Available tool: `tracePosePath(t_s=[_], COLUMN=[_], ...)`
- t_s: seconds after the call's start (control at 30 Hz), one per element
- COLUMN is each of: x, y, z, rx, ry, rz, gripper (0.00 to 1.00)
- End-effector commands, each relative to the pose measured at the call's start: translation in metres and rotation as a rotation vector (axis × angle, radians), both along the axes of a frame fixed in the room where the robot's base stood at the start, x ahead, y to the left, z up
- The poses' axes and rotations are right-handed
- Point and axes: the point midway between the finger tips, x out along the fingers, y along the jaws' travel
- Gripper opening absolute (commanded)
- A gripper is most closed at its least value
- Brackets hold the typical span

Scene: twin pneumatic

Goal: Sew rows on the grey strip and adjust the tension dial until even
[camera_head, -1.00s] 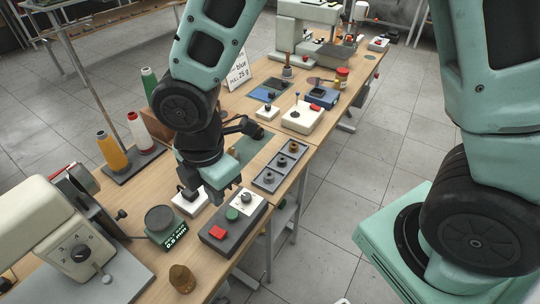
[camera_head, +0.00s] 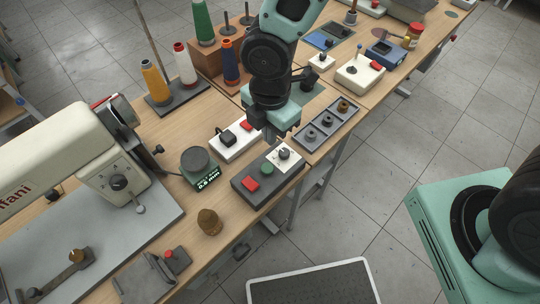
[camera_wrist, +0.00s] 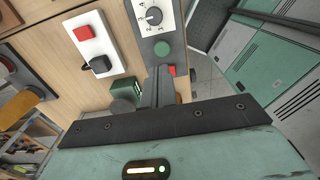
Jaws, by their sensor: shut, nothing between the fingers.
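A cream sewing machine (camera_head: 60,150) stands at the left in the head view, with a black dial (camera_head: 118,183) on its end face. A grey control box (camera_head: 270,172) lies at the table's front edge. It carries a white-plated knob (camera_head: 284,152), a green button (camera_head: 267,167) and a red button (camera_head: 251,184). The wrist view shows its numbered dial (camera_wrist: 154,16). My gripper (camera_head: 283,132) is above the table by the box's far end, shut and empty. In the wrist view, its fingers (camera_wrist: 159,87) cover part of the box. I cannot make out the grey strip.
A white switch box (camera_head: 236,140) and a round gauge with a green readout (camera_head: 199,168) stand near the control box. Thread cones (camera_head: 186,64) stand behind. A grey tray of bobbins (camera_head: 326,125) is to the right. A brown domed piece (camera_head: 209,222) sits near the front edge.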

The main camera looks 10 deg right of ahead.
Motion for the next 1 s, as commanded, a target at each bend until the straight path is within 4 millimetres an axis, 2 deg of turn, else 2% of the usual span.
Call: tracePosePath(t_s=[0.03,0.2,0.43,0.63,1.0], x=[-0.002,-0.002,-0.002,-0.001,-0.001], y=[0.0,0.0,0.0,0.001,0.0], z=[-0.013,-0.048,-0.083,-0.096,-0.099], rx=[-0.005,-0.004,-0.002,0.0,0.0], ry=[0.005,0.004,0.002,0.0,0.0], rz=[0.004,0.004,0.002,0.001,0.0], gripper=[0.0,0.0,0.0,0.0,0.0])
